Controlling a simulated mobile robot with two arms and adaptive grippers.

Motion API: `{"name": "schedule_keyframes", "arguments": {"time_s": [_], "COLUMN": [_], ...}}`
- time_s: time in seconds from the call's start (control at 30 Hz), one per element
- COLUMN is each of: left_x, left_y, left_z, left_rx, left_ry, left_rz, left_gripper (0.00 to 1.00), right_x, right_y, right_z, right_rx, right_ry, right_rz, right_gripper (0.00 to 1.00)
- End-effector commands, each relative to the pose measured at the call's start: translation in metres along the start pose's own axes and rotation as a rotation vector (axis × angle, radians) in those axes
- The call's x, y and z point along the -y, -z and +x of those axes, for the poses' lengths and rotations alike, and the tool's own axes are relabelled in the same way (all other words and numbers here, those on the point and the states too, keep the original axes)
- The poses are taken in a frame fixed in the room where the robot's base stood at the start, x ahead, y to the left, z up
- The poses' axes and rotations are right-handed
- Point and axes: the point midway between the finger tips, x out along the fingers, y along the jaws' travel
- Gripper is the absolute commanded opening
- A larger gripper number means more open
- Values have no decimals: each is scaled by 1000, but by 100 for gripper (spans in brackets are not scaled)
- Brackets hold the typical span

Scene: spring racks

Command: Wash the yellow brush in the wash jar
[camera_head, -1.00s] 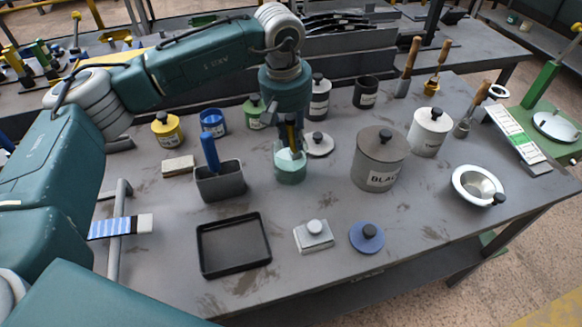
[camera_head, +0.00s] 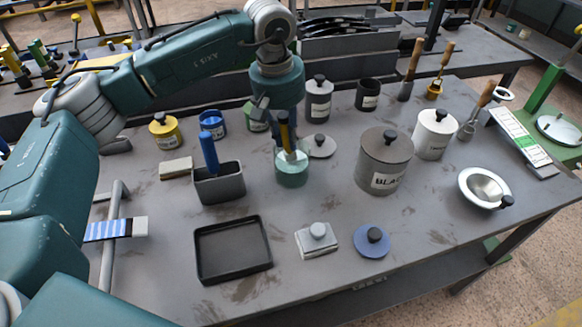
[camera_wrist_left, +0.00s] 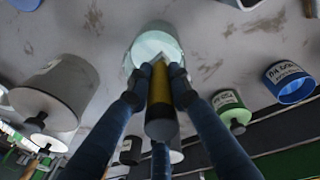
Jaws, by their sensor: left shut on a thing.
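The wash jar (camera_head: 291,175) is a pale green see-through jar standing open near the middle of the table. My left gripper (camera_head: 281,118) hangs over it, shut on the yellow brush (camera_head: 285,137), which has a dark handle with yellow on it. The brush points down, slightly tilted, with its lower end inside the jar's mouth. In the left wrist view, the fingers (camera_wrist_left: 159,92) close on both sides of the brush (camera_wrist_left: 160,100), and the jar (camera_wrist_left: 153,42) lies beyond. How deep the bristles reach is hard to tell. My right gripper is out of view.
A grey holder (camera_head: 219,187) with a blue-handled brush stands left of the jar. A round grey lid (camera_head: 320,148) lies close on the right, and a large grey pot (camera_head: 383,165) stands farther right. A black tray (camera_head: 232,249) lies in front. Yellow (camera_head: 166,132) and blue (camera_head: 212,125) pots stand behind left.

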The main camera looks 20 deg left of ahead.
Motion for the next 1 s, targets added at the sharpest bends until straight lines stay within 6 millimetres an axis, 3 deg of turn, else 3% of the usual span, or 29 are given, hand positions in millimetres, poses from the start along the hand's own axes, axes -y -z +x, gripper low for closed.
{"name": "schedule_keyframes", "arguments": {"time_s": [0.57, 1.0], "left_x": [-2, -6], "left_y": [-7, -4], "left_z": [-2, -35], "left_rx": [0, 0], "left_ry": [0, -1], "left_rz": [-1, -1], "left_gripper": [0, 0], "right_x": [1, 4], "right_y": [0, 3], "right_z": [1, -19], "right_rx": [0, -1], "right_ry": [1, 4], "right_rz": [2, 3], "right_gripper": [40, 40]}}
